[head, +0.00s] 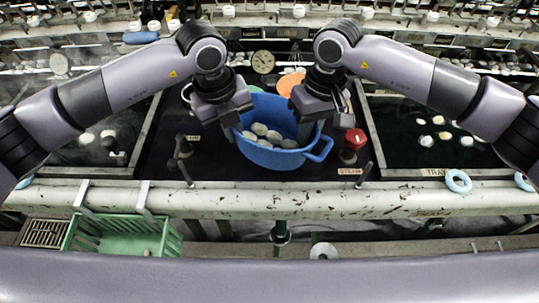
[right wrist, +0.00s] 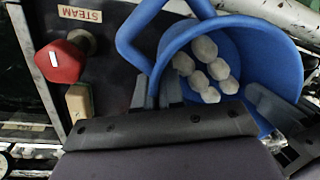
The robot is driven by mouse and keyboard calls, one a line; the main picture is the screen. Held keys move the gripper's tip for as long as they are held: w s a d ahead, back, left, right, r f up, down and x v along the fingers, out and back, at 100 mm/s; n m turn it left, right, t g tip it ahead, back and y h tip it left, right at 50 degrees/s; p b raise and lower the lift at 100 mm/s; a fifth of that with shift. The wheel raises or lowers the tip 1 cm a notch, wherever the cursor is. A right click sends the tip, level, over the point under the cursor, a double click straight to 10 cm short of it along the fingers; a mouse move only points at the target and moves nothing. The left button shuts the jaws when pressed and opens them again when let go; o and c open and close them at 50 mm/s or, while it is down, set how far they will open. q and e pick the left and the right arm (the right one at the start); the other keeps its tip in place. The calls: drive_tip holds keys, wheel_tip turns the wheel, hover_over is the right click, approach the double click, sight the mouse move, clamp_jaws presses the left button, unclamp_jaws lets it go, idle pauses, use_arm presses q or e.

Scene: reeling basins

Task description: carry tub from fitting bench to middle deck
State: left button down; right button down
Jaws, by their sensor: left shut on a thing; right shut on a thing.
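A blue tub (head: 273,158) with several pale cocoons inside is at the centre of the head view, over the dark deck (head: 225,165) between two basins. My left gripper (head: 237,122) is shut on the tub's left side. My right gripper (head: 312,125) is shut on its right side, near a looped handle. The tub looks about upright; I cannot tell whether its base touches the deck. In the right wrist view, the tub (right wrist: 287,70) shows its inside and cocoons, with my right gripper's fingers (right wrist: 160,92) at its wall.
A red knob (head: 354,139) stands close right of the tub, by a STEAM label. A dark metal fitting (head: 182,150) stands to the left. Dark water basins with cocoons lie on both sides. A worn pale front rail (head: 300,200) and a green crate (head: 115,240) are nearer me.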

use_arm(q)
drive_tip(key=shift+s+r, duration=0.1)
use_arm(e)
drive_tip(key=shift+s, duration=0.15)
use_arm(q)
drive_tip(key=shift+f+b, duration=0.3)
use_arm(e)
drive_tip(key=shift+f, duration=0.2)
